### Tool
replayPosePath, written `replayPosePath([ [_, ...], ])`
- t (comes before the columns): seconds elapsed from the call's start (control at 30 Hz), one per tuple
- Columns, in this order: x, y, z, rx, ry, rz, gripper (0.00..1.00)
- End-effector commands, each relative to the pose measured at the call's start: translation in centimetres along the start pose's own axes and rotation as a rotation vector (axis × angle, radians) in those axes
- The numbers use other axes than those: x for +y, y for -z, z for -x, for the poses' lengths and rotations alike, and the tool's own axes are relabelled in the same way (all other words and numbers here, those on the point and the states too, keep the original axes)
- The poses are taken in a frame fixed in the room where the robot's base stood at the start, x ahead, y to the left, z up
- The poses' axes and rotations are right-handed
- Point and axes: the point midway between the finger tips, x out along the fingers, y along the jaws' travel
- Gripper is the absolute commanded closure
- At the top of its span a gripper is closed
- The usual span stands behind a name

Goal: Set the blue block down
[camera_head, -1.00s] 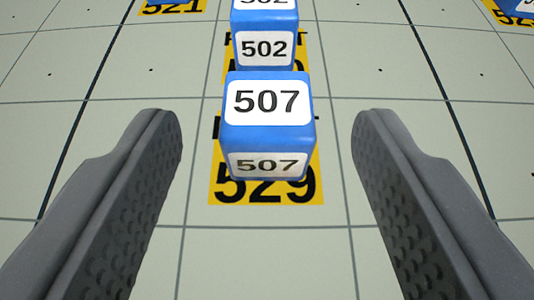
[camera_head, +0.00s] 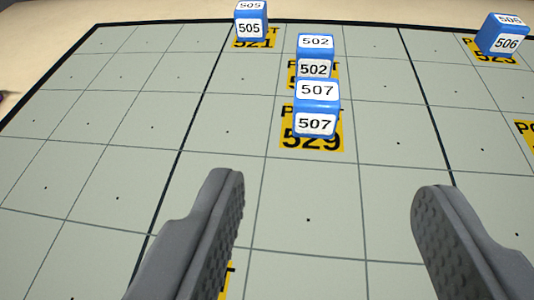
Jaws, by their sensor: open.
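A blue block with white labels reading 507 (camera_head: 316,107) stands upright on the yellow marker 529 (camera_head: 312,146) on the gridded board. My gripper (camera_head: 330,190) is open and empty, its two dark fingers wide apart. The block is ahead of the fingertips, apart from both. The rear part of its marker is hidden behind the block.
A blue block 502 (camera_head: 315,57) stands just behind block 507 on another yellow marker. Block 505 (camera_head: 250,21) stands at the back left and block 506 (camera_head: 503,35) at the back right.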

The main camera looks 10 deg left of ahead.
Motion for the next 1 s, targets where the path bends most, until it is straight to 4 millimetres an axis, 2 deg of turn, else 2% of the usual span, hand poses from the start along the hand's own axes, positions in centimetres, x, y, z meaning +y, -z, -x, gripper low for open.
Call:
replayPosePath([
  [0.27, 0.0, 0.2, 0.1, 0.001, 0.000, 0.000, 0.46],
  [0.37, 0.1, 1.9, 0.2, 0.011, 0.002, 0.000, 0.46],
  [0.47, 0.1, 5.9, 0.8, 0.030, 0.007, 0.000, 0.46],
  [0.57, 0.2, 12.2, 2.5, 0.057, 0.012, 0.002, 0.46],
  [0.6, 0.3, 15.0, 3.5, 0.070, 0.014, 0.001, 0.46],
  [0.67, 0.3, 18.9, 5.5, 0.083, 0.016, 0.002, 0.46],
  [0.7, 0.3, 21.4, 7.0, 0.091, 0.016, 0.003, 0.46],
  [0.8, 0.3, 27.4, 11.6, 0.113, 0.015, 0.005, 0.46],
  [0.87, 0.3, 30.7, 14.9, 0.129, 0.013, 0.006, 0.46],
  [0.9, 0.3, 32.6, 17.2, 0.135, 0.012, 0.005, 0.46],
  [1.0, 0.2, 36.4, 22.8, 0.151, 0.008, 0.003, 0.46],
])
